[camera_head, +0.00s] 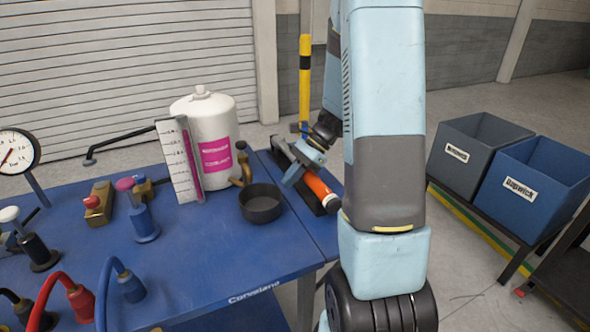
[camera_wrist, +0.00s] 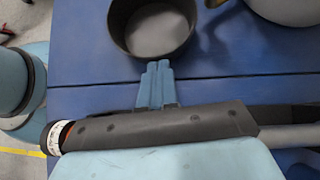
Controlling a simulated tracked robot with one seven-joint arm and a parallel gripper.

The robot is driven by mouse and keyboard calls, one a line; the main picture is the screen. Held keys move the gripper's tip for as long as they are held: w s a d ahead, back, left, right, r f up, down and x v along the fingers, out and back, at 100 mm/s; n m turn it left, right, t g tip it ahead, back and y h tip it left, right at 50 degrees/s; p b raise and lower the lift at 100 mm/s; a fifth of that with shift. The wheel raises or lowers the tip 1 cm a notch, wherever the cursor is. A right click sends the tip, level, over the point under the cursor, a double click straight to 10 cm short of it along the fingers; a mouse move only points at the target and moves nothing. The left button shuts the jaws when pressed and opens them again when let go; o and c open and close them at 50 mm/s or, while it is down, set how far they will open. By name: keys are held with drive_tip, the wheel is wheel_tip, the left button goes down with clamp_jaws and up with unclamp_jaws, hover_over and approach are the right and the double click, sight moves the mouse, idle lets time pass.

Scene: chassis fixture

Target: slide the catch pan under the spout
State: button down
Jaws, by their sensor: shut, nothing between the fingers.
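The catch pan (camera_head: 261,206) is a round dark pan on the blue bench, just right of and in front of the brass spout (camera_head: 243,168) of the white tank (camera_head: 212,125). In the wrist view the pan (camera_wrist: 125,38) is at the top, with a pale inside floor. Part of the spout (camera_wrist: 216,18) shows to its right. My gripper (camera_head: 291,178) is low over the bench on the right side of the pan. In the wrist view my gripper's blue fingers (camera_wrist: 159,64) are shut and empty, close to the pan's wall. I cannot tell if they touch it.
A pink-marked gauge board (camera_head: 179,160) stands left of the tank. Knobs, hoses and a dial (camera_head: 17,150) fill the left. The bench front (camera_head: 235,250) is clear. Two bins (camera_head: 530,185) stand right.

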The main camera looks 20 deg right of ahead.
drive_tip(key=shift+a+f, duration=0.3)
drive_tip(key=shift+a, duration=0.05)
drive_tip(key=shift+s+a, duration=0.15)
drive_tip(key=shift+a, duration=0.95)
drive_tip(key=shift+d+r, duration=0.1)
drive_tip(key=shift+d, duration=0.05)
drive_tip(key=v, duration=0.9)
drive_tip(key=shift+d+r, duration=0.25)
drive_tip(key=s+a+r+n+t+h, duration=0.3)
drive_tip(key=s+a+r+n+h, duration=0.1)
drive_tip(key=s+r+n, duration=0.4)
drive_tip(key=s+a+r+n+t+h, duration=0.3)
drive_tip(key=s+r+n, duration=0.4)
drive_tip(key=s, duration=0.3)
drive_tip(key=shift+s+a+r+n+h, duration=0.2)
drive_tip(key=shift+a+r+n+h, duration=0.3)
drive_tip(key=shift+n+h, duration=0.45)
